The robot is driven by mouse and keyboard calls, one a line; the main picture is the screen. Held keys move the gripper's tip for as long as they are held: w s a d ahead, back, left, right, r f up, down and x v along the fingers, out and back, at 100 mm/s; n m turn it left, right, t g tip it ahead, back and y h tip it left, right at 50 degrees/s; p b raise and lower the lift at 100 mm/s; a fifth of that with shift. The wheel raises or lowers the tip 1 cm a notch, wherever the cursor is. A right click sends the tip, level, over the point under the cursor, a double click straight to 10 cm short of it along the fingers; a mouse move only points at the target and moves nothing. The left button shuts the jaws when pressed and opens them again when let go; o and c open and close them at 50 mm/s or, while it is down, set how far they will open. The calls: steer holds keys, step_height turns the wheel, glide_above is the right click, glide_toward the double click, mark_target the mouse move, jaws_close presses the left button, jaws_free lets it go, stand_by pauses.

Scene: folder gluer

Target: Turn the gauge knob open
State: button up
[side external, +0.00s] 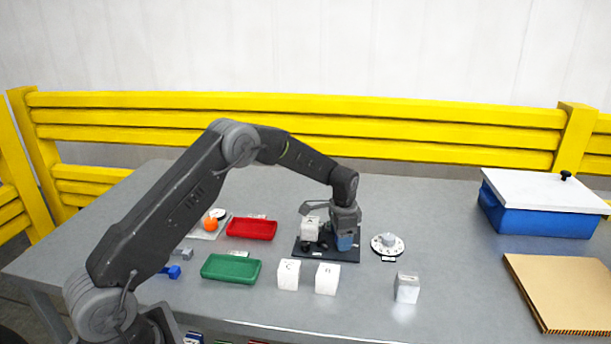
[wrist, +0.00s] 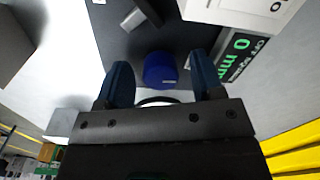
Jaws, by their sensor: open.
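A round blue knob (wrist: 160,70) shows in the wrist view, at the edge of a dark plate (wrist: 190,38). Beside it is a display reading "0 mm" in green (wrist: 243,55). My gripper (wrist: 163,68) is open, with one finger on each side of the knob as seen from the wrist. I cannot tell whether the fingers touch it or how far above it they are. In the side external view my gripper (side external: 346,246) points down over the right part of the black base plate (side external: 309,256). It hides the knob there. A white-grey block (side external: 311,229) stands on the plate.
A white dial with a grey knob (side external: 388,244) lies right of the plate. Red (side external: 251,229) and green (side external: 231,268) trays lie left. A lidded blue box (side external: 545,213) stands right.

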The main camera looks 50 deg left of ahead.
steer(key=m, duration=0.4)
steer(key=shift+m, duration=0.3)
steer(key=shift+r+m, duration=0.3)
steer(key=shift+m, duration=0.2)
step_height(320, 180, up, 14)
steer(key=s+d+r+n+t, duration=0.1)
steer(key=s+d+r+n, duration=0.2)
steer(key=s+r, duration=0.3)
steer(key=s+d+r+n+t, duration=0.2)
steer(key=s+d+r, duration=0.3)
steer(key=s, duration=0.6)
steer(key=shift+s+r+n, duration=0.3)
steer(key=shift+r+n, duration=0.2)
